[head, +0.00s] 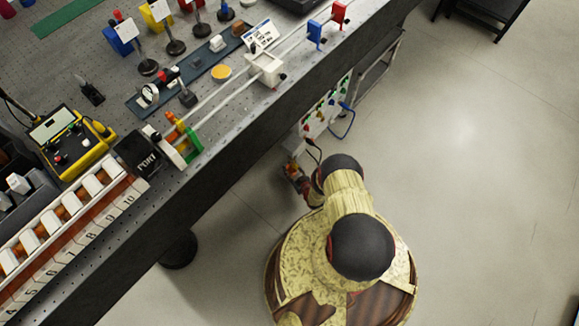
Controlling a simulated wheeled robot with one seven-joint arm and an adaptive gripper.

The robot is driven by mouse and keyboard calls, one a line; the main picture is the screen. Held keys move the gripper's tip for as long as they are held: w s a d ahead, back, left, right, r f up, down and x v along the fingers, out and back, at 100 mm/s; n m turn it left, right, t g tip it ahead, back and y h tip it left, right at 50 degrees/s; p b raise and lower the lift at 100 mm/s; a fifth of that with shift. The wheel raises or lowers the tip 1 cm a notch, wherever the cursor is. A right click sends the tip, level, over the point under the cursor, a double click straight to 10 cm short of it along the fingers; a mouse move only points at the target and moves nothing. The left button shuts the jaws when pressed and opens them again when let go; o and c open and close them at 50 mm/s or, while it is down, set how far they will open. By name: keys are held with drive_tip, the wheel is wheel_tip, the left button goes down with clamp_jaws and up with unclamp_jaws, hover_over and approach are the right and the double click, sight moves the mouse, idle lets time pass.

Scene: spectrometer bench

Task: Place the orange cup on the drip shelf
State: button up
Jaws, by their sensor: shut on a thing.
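My gripper (293,170) is low beside the bench's front side, at the end of my arm, and is small and partly hidden in the head view. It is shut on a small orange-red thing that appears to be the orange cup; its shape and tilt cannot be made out. The drip shelf cannot be clearly picked out. A pale panel (313,125) with several coloured knobs and a blue cable is on the bench's side, just above my gripper in the picture.
The perforated bench top (75,80) carries a rail with a white carriage (264,68), a yellow box (73,141), a numbered rack (72,233) and several mounted parts. A dark bench leg (178,250) stands left of me. The floor (470,170) to the right is clear.

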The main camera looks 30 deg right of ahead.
drive_tip(key=o, duration=1)
drive_tip(key=shift+o, duration=0.2)
drive_tip(key=p+v, duration=0.4)
drive_tip(key=v, duration=0.8)
drive_tip(key=shift+p, duration=0.3)
